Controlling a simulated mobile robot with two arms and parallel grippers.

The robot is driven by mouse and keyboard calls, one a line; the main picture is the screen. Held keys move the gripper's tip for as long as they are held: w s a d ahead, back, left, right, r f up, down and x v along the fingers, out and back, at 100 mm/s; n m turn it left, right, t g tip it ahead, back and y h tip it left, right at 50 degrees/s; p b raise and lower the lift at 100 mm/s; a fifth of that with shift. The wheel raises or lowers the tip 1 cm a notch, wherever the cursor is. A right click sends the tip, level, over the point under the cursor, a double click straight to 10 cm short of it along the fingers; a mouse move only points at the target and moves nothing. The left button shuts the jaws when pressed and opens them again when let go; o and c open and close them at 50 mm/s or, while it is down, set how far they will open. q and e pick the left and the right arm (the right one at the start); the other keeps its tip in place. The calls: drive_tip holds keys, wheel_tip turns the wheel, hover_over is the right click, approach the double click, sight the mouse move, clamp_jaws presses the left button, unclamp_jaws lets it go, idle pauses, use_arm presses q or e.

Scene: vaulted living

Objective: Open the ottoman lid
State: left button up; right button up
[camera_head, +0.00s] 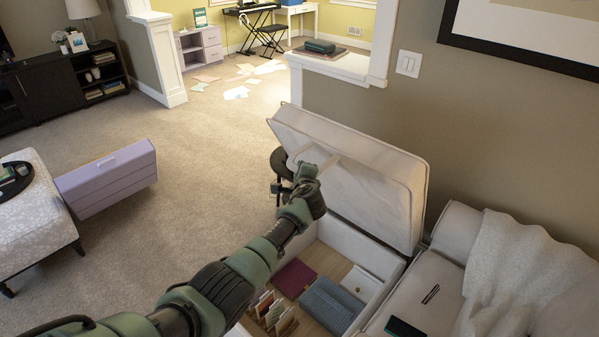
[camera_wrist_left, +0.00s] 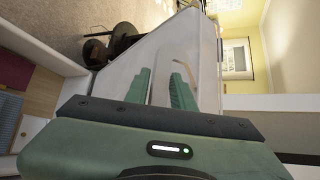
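The ottoman lid (camera_head: 365,185) is a cream padded panel. It is raised and tilted up over the ottoman box (camera_head: 345,240), whose inside is exposed. My left gripper (camera_head: 308,165) is at the underside of the lid, near its left end; contact cannot be told. In the left wrist view, the two green fingers of my left gripper (camera_wrist_left: 162,90) stand apart with a gap between them, and the lid's pale underside (camera_wrist_left: 150,60) is behind them. A pale strip shows on the lid near the fingertips. My right gripper is in neither view.
The box holds a maroon item (camera_head: 294,278), a blue-grey woven item (camera_head: 331,304), a white box (camera_head: 361,283) and upright cards (camera_head: 273,312). A sofa with a throw (camera_head: 520,275) is at right.

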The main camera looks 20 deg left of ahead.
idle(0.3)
use_arm(q)
drive_tip(key=shift+s+d+r, duration=0.2)
drive_tip(key=shift+s, duration=0.2)
drive_tip(key=v, duration=0.6)
drive_tip(key=shift+s+d+p, duration=0.15)
drive_tip(key=shift+s+p, duration=0.2)
